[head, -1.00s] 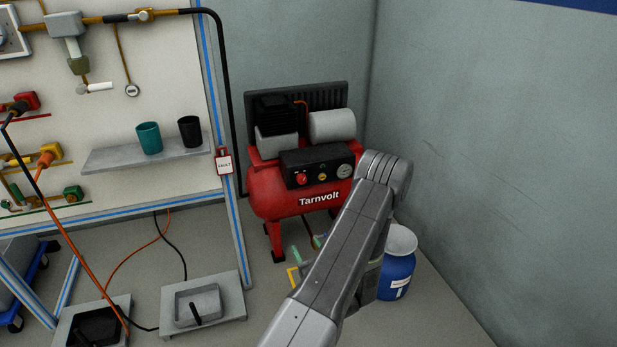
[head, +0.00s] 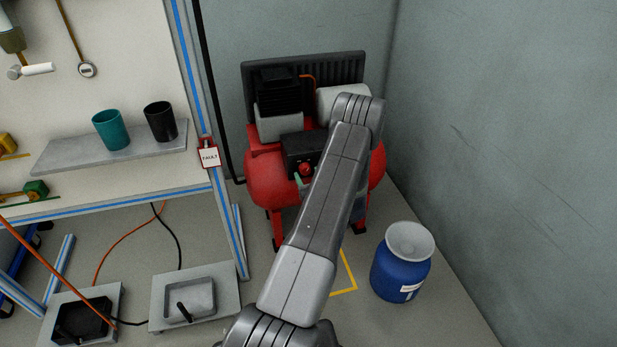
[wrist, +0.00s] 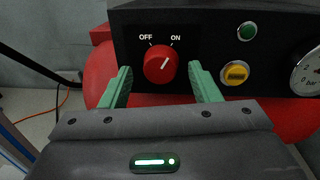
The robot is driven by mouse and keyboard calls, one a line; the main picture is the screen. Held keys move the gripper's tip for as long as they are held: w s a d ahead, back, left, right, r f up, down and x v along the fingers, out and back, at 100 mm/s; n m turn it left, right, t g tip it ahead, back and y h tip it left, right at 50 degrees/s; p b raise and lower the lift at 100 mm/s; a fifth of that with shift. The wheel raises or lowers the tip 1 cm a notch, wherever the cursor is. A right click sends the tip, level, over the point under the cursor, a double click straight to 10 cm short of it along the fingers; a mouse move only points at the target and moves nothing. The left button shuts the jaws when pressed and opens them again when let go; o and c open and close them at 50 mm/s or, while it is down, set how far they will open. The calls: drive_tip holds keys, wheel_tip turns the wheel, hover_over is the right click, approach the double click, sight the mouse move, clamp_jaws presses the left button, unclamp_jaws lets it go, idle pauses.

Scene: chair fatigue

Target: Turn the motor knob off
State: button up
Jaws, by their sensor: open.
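The motor knob (wrist: 161,64) is a round red dial on the black control panel (wrist: 205,25), with OFF and ON printed above it. Its white line points up and right, toward ON. My gripper (wrist: 163,84) is open in the wrist view, with one green finger on each side below the knob; contact with it is not visible. In the head view the knob (head: 306,169) shows beside my arm, which covers much of the panel. The panel is on the red compressor (head: 265,180).
A blue drum (head: 400,265) stands on the floor at right. A shelf with two cups (head: 110,130) is at left.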

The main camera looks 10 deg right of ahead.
drive_tip(key=shift+w, duration=0.1)
drive_tip(key=c, duration=1)
drive_tip(key=shift+f+b, duration=0.1)
drive_tip(key=shift+b, duration=0.3)
drive_tip(key=shift+f+n+b, duration=0.1)
drive_tip(key=shift+n+b, duration=1)
drive_tip(key=shift+b, duration=0.15)
drive_tip(key=n+b, duration=0.4)
drive_tip(key=b, duration=0.2)
drive_tip(key=n+b, duration=0.2)
drive_tip(key=b, duration=0.1)
drive_tip(key=shift+n+g+h+b, duration=0.3)
drive_tip(key=shift+h+b, duration=0.05)
drive_tip(key=shift+h, duration=0.05)
drive_tip(key=n+b, duration=0.2)
drive_tip(key=b, duration=0.1)
drive_tip(key=shift+r+n, duration=0.25)
drive_tip(key=shift+n, duration=0.05)
drive_tip(key=shift+r, duration=0.1)
